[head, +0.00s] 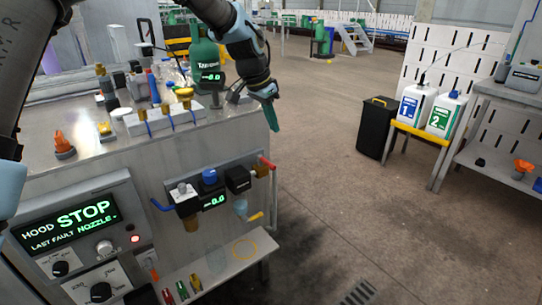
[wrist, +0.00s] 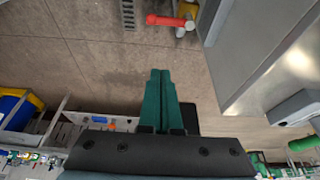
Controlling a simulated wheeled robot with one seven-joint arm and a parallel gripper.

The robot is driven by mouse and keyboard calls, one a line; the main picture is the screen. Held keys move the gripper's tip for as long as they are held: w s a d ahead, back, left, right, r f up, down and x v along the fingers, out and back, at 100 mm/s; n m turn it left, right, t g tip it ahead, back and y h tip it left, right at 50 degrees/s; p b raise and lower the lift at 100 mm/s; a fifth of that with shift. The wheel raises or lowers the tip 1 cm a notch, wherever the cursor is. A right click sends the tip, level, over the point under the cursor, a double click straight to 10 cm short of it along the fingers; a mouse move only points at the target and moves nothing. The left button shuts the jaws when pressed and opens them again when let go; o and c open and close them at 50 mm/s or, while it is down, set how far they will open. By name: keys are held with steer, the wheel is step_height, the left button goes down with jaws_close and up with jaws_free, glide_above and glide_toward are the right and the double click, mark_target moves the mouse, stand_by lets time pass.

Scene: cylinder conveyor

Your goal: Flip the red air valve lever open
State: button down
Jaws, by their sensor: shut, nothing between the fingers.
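The red air valve lever (head: 267,162) is at the right end of the valve assembly on the front of the metal bench. It sits beside a brass fitting (head: 262,171). In the wrist view the red lever (wrist: 167,21) shows near the top, with a yellow fitting behind it. My gripper (head: 271,120) has its green fingers pressed together and pointing down, above the lever and apart from it. In the wrist view the gripper (wrist: 160,72) is shut and empty, with a floor gap between its tips and the lever.
The air unit has a display (head: 214,201) and a blue knob (head: 209,176). A control panel (head: 78,228) reads HOOD STOP. A green bottle (head: 205,60) and fittings stand on the bench top. A black bin (head: 376,128) stands to the right; the floor between is clear.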

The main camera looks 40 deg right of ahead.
steer(key=shift+s+d, duration=0.2)
steer(key=shift+d, duration=0.05)
steer(key=shift+f, duration=0.1)
step_height(320, 180, down, 10)
steer(key=p, duration=0.4)
steer(key=shift+a, duration=0.25)
steer(key=shift+w+a, duration=0.1)
stand_by(0.4)
